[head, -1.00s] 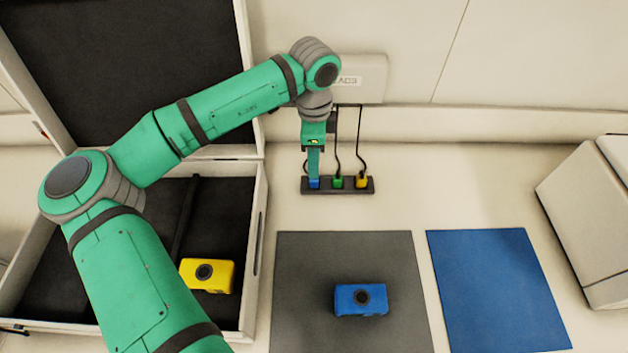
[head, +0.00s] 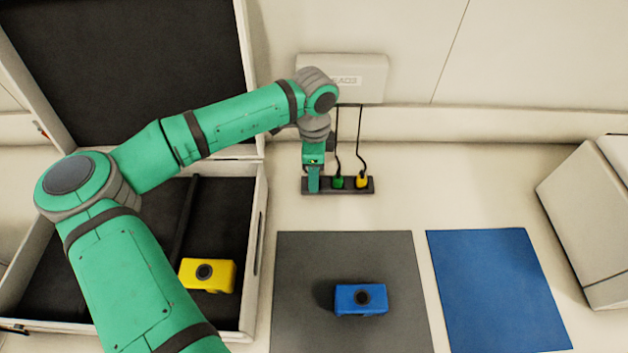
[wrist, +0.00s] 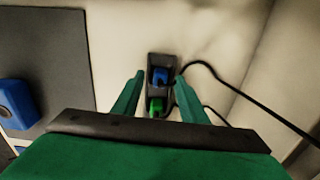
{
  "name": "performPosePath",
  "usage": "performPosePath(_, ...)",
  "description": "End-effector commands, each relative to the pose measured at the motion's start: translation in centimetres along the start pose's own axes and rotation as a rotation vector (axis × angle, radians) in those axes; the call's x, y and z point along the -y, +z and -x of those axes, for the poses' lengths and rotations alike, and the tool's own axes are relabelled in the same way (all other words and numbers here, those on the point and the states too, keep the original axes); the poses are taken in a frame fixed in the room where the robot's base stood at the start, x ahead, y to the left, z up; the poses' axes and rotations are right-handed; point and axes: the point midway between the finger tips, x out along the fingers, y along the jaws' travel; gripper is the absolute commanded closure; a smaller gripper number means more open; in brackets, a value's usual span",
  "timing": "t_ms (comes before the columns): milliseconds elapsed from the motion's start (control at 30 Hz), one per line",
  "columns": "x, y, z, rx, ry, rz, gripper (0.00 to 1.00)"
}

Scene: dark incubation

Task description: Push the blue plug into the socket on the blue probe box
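The blue plug (wrist: 160,76) stands in the dark plug rack in the wrist view, with its cable running off to the right. In the head view my gripper hides it. My gripper (head: 314,188) is over the left end of the rack. In the wrist view its two fingers (wrist: 157,82) are apart, one on each side of the line to the blue plug, with nothing held between them. The blue probe box (head: 361,299) sits on the grey mat with a dark round socket (head: 362,297) on it. The box also shows at the left edge of the wrist view (wrist: 14,104).
The rack (head: 350,187) also holds a green plug (head: 338,182) and a yellow plug (head: 362,181). Their cables rise to a white wall unit (head: 365,78). A yellow box (head: 207,275) lies in the open case. The blue mat (head: 497,290) is bare.

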Motion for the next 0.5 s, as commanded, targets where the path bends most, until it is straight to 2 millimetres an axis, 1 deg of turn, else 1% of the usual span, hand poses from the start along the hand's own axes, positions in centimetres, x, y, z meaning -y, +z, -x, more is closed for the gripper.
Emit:
performPosePath(167,0.01,0.02,0.03,0.0,0.0,0.0,0.61)
performPosePath(200,0.01,0.02,0.03,0.001,0.0,0.0,0.63)
performPosePath(267,0.01,0.02,0.03,0.001,0.0,0.0,0.78)
performPosePath(300,0.01,0.02,0.04,0.001,0.0,0.0,0.87)
performPosePath(367,0.0,0.02,0.04,0.001,0.0,0.0,1.0)
performPosePath(500,0.01,0.02,0.04,0.001,0.0,0.0,1.0)
